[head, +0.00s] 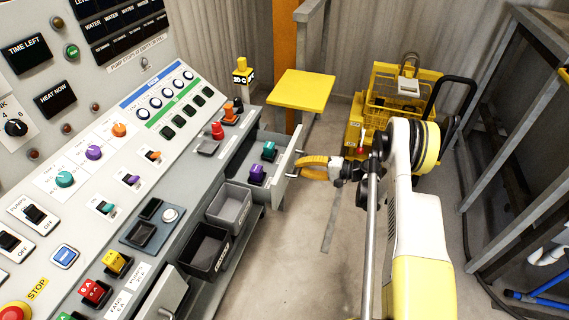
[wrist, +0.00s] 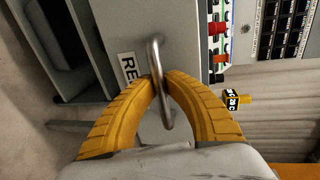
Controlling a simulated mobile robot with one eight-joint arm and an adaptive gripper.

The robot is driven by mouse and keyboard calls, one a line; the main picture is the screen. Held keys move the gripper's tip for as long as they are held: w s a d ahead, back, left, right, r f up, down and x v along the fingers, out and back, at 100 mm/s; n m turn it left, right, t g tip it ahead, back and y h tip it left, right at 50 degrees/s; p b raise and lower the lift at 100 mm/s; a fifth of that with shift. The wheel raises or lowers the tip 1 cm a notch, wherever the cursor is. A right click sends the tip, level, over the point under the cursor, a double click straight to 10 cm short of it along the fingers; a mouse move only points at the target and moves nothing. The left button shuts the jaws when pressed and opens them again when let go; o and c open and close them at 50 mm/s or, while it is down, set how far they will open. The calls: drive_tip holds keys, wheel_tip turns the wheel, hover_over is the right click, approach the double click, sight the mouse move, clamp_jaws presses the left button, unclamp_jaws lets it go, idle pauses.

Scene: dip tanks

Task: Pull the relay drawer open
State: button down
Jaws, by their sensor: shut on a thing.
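The relay drawer (head: 283,180) stands out from the sloping console, with its inside showing. A teal block (head: 269,150) and a purple block (head: 257,174) are inside it. In the wrist view the grey drawer front (wrist: 180,30) carries a partly hidden label starting "RE". My gripper (head: 300,168) is at the drawer's front, and its yellow fingers (wrist: 163,84) are shut on the curved metal handle (wrist: 154,52). The handle passes between the fingertips.
Two open bins, one grey (head: 232,187) and one black (head: 226,253), hang along the console's edge left of the drawer. A yellow-topped stand (head: 301,90) and a yellow cart (head: 411,85) are behind. A metal frame (head: 510,130) stands right. The floor (head: 310,270) before the drawer is clear.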

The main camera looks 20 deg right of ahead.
drive_tip(key=shift+f+v, duration=0.2)
drive_tip(key=shift+v, duration=0.75)
drive_tip(key=shift+f+v, duration=0.2)
drive_tip(key=shift+v, duration=0.75)
drive_tip(key=shift+f+v, duration=0.2)
drive_tip(key=shift+v, duration=0.8)
drive_tip(key=c, duration=1.4)
unclamp_jaws()
drive_tip(key=shift+d, duration=0.1)
drive_tip(key=v, duration=1.2)
